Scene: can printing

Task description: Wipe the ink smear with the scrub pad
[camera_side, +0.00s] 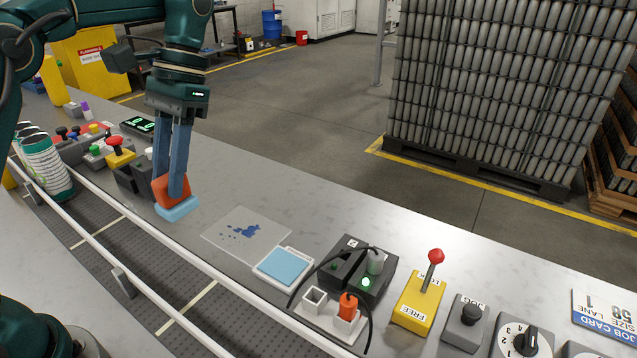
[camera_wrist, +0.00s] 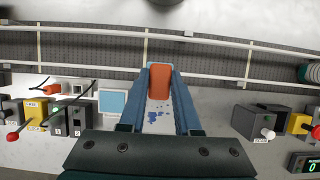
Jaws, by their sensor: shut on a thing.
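My gripper (camera_side: 172,184) points down and is shut on the orange handle of the scrub pad (camera_side: 177,208), whose underside is light blue. In the wrist view the orange handle (camera_wrist: 160,82) sits between the two blue fingers. The pad is beside the conveyor rail, at or just above the grey table; I cannot tell if it touches. The ink smear (camera_side: 240,231) is a group of dark blue blotches on a pale square plate (camera_side: 222,248), to the right of the pad in the side view and apart from it. The smear also shows in the wrist view (camera_wrist: 157,116).
A white tray with a light blue square (camera_side: 283,266) lies right of the plate. Beyond it are a dark box with a cable (camera_side: 350,262) and a yellow lever box (camera_side: 418,302). A red-button box (camera_side: 119,153) stands left of my gripper. The conveyor rail (camera_side: 200,262) runs along the front.

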